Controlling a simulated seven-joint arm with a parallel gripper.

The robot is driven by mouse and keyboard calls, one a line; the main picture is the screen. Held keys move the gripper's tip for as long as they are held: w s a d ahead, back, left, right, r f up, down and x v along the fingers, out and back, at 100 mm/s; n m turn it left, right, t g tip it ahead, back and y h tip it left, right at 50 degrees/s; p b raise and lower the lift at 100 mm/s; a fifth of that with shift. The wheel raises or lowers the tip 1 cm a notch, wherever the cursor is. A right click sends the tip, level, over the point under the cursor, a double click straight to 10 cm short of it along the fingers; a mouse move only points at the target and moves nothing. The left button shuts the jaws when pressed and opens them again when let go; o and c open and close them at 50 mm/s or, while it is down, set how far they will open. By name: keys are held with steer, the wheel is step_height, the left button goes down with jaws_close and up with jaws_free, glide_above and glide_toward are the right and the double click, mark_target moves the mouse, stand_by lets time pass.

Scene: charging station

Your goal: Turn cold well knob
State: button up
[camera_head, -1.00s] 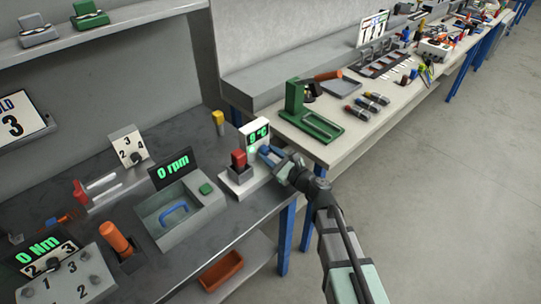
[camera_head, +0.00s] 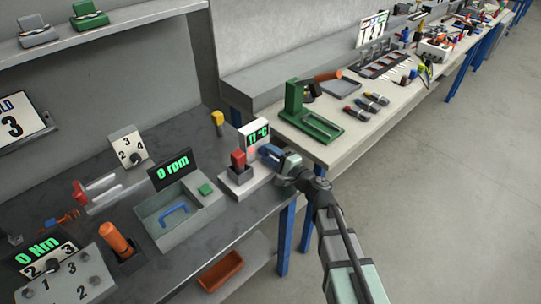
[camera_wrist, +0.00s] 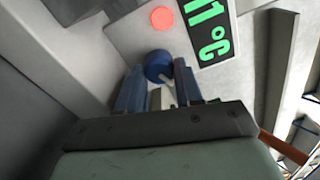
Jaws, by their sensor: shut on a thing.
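The cold well (camera_head: 257,173) is a small white unit at the right end of the dark bench. Its upright display (camera_head: 258,135) shows 11 °C in green, and it also shows in the wrist view (camera_wrist: 212,32). A round red light (camera_wrist: 162,18) glows beside the readout. The blue knob (camera_wrist: 158,66) has a pale mark and sits on the unit's face, below the light in the wrist view. My gripper (camera_wrist: 159,84) is shut on the knob, with a blue finger on each side. In the head view my gripper (camera_head: 268,154) reaches the unit from the right and hides the knob.
A red-topped piece (camera_head: 238,159) stands in the unit's grey base, just left of the display. A grey box with a blue handle (camera_head: 174,214) and a 0 rpm display (camera_head: 173,171) are further left. A second bench with a green stand (camera_head: 295,100) is behind.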

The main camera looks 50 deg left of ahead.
steer(key=n, duration=0.5)
steer(key=shift+r+n, duration=0.1)
steer(key=shift+n, duration=0.3)
stand_by(0.4)
steer(key=o, duration=1)
steer(key=shift+o, duration=0.2)
steer(key=shift+d, duration=4)
